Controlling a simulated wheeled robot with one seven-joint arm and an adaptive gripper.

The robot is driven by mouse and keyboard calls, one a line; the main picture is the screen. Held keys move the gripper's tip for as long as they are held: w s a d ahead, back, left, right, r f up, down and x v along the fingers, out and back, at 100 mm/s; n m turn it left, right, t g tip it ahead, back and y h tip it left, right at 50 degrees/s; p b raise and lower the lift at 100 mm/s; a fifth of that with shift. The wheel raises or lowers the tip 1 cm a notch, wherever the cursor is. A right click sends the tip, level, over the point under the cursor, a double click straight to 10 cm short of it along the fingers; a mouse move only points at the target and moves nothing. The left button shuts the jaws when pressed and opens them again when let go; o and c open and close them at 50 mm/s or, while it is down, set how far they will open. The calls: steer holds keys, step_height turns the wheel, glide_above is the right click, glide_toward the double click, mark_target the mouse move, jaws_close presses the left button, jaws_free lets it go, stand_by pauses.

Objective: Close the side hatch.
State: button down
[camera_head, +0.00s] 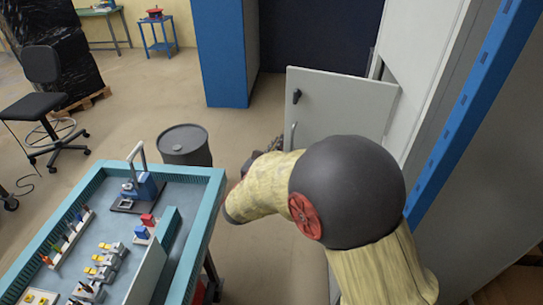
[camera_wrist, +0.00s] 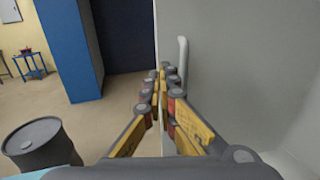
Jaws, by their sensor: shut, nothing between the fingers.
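The side hatch (camera_head: 338,108) is a light grey door panel in the head view, standing open and swung out from the pale cabinet (camera_head: 425,60) at the right. It has a black latch and a pale bar handle. In the wrist view the hatch (camera_wrist: 230,60) fills the right side, with the bar handle (camera_wrist: 182,58) on it. My gripper (camera_wrist: 167,72) is shut and empty, its fingers pointing forward along the hatch's face near the handle. Whether they touch it I cannot tell. In the head view my arm hides most of the gripper.
A teal workbench (camera_head: 215,190) with tools and small parts stands at the lower left. A dark barrel (camera_head: 185,146) stands beyond it and also shows in the wrist view (camera_wrist: 38,145). A blue cabinet (camera_head: 222,55) is at the back. Bare floor lies between barrel and hatch.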

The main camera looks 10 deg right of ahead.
mark_target(286, 131)
steer(key=shift+b+x, duration=0.35)
steer(key=shift+x, duration=1.85)
